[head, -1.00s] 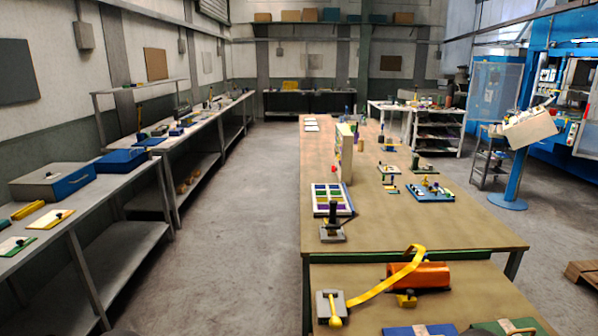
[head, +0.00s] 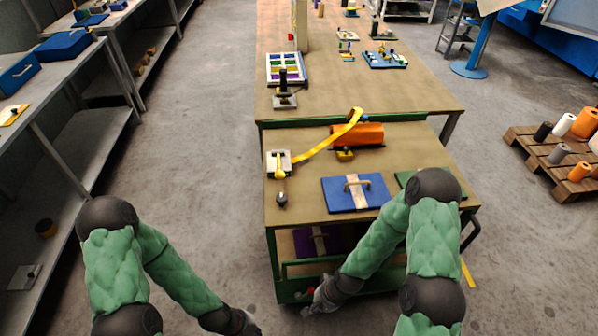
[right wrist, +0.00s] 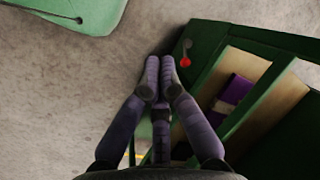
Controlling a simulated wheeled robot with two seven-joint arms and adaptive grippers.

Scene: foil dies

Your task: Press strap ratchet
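The strap ratchet (head: 279,162) is a grey plate with a yellow piece at the left side of the cart top. A dark knobbed part (head: 281,197) lies just in front of it. My right gripper (head: 312,303) is low by the cart's front, below the top. In the right wrist view its fingertips (right wrist: 160,66) meet, with nothing visible between them.
The green-framed cart (head: 430,150) carries a blue board with a handle (head: 356,192). A purple item (head: 316,240) lies on its lower shelf. A long table (head: 330,95) stands behind. A pallet of rolls (head: 560,160) is at right. Floor left of the cart is clear.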

